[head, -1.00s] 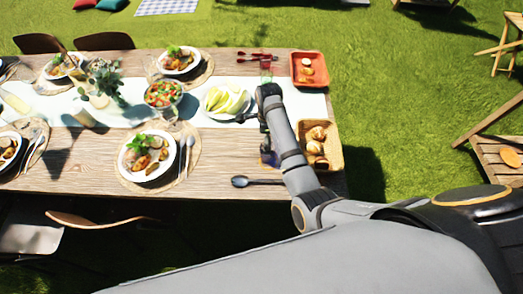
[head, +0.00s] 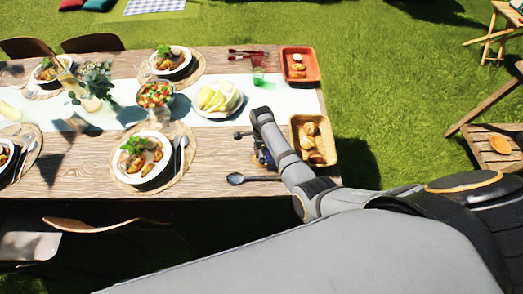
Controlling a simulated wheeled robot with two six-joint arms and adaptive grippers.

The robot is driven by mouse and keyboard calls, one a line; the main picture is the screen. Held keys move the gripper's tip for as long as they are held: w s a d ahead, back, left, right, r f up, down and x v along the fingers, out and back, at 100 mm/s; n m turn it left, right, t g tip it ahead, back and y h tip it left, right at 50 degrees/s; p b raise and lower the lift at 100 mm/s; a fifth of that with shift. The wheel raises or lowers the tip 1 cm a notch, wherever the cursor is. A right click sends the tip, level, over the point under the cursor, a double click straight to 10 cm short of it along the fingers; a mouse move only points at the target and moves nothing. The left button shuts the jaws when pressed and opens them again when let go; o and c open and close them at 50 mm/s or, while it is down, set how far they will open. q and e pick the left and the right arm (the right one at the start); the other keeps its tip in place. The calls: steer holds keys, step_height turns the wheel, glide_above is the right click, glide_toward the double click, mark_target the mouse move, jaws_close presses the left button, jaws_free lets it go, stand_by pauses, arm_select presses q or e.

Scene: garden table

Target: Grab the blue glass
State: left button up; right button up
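The blue glass (head: 267,156) is mostly hidden behind my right forearm and gripper; only a small dark blue patch shows, left of the basket of rolls. My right gripper (head: 249,147) is over the near right part of the table. Its dark fingertips stand apart with a gap between them, so it looks open. The lower finger is close beside the blue patch; I cannot tell whether they touch. My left gripper is not in view.
A bread basket (head: 328,152) stands right of the arm, with an orange tray (head: 301,79) behind it. A green glass (head: 258,76), a plate of melon slices (head: 237,104) and a dark spoon (head: 236,179) are nearby. Bare wood (head: 212,160) lies left of the gripper.

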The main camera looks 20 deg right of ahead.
steer(key=c, duration=1.4)
steer(key=shift+r, duration=0.15)
